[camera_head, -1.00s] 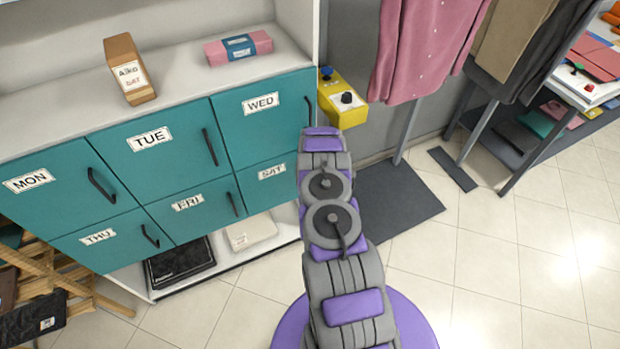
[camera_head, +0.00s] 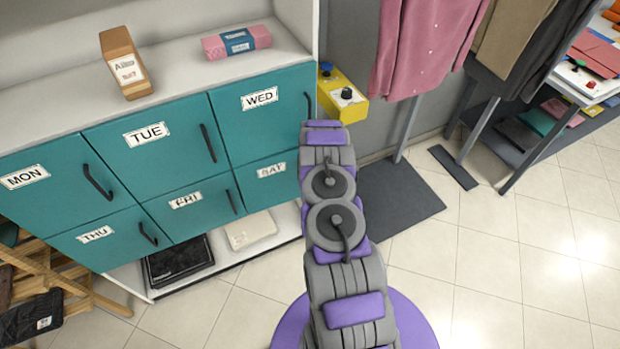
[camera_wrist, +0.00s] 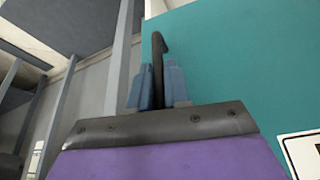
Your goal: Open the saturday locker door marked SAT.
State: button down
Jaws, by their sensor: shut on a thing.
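The teal SAT door (camera_head: 262,190) is at the lower right of the locker block in the head view, below the WED door (camera_head: 262,120). It looks shut, flush with its neighbours. My arm covers its right edge and handle, and also hides my gripper there. In the wrist view, my gripper (camera_wrist: 160,88) has its two blue fingers shut on a dark upright handle (camera_wrist: 158,48), one finger on each side. A teal door face (camera_wrist: 235,75) fills the right of that view, with part of a white label (camera_wrist: 302,152) at the lower right edge.
The TUE (camera_head: 148,140), MON (camera_head: 50,190), FRI (camera_head: 190,208) and THU (camera_head: 105,242) doors look shut. A yellow control box (camera_head: 345,95) is right of the lockers. A dark mat (camera_head: 402,200) and open tiled floor lie to the right.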

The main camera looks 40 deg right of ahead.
jog(key=s+a+m+g+h, duration=0.25)
jog(key=s+a+m, duration=0.65)
jog(key=s+a, duration=0.6)
jog(key=a+m+g, duration=0.1)
jog(key=a+m, duration=0.2)
jog(key=a, duration=1.3)
jog(key=shift+a+p, duration=0.2)
jog(key=shift+p, duration=0.1)
jog(key=shift+s, duration=0.1)
jog(key=c, duration=1.2)
grip_release()
jog(key=shift+o, duration=0.2)
